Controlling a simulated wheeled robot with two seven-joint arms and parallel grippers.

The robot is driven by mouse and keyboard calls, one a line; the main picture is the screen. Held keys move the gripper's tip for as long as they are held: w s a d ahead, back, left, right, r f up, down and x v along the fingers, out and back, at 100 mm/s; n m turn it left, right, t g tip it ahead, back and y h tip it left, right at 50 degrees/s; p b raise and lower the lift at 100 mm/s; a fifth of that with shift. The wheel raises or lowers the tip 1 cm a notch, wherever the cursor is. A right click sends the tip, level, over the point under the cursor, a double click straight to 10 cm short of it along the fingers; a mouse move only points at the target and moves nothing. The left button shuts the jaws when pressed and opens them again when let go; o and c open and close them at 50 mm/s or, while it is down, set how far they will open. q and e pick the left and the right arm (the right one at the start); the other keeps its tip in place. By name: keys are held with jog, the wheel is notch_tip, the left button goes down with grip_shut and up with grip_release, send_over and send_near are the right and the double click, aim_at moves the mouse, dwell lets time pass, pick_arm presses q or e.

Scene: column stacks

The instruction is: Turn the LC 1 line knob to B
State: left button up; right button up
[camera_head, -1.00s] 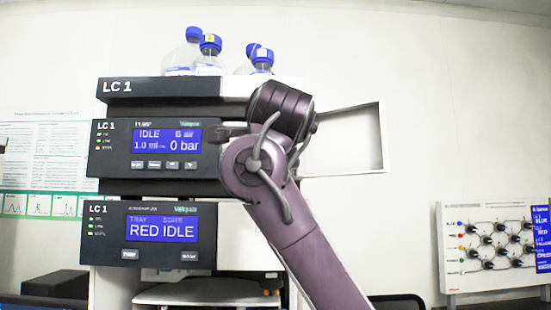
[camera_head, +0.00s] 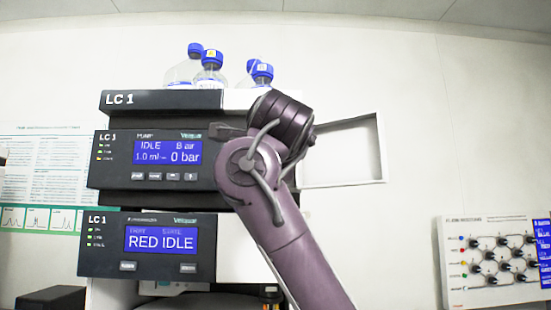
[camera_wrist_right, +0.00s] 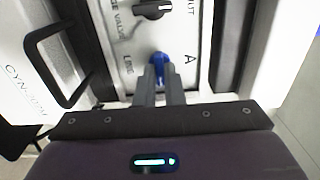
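In the right wrist view a blue knob (camera_wrist_right: 160,62) sits on a light panel with the word LINE to its left and the letter A to its right. My right gripper (camera_wrist_right: 161,88) has its two grey fingers on either side of the knob's handle, close against it, and looks shut on it. The letter B is not visible; the fingers and palm cover the panel below the knob. In the head view my right arm stands in front of the LC 1 stack (camera_head: 150,102) and hides the knob. My left gripper is not in view.
A black knob (camera_wrist_right: 152,10) labelled as a valve is above the blue one in the wrist view. A black bar handle (camera_wrist_right: 58,65) stands out to the left. Bottles (camera_head: 209,70) top the stack. A panel of several black knobs (camera_head: 495,260) is at far right.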

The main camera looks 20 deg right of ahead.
jog(key=o, duration=0.4)
jog(key=shift+w, duration=0.1)
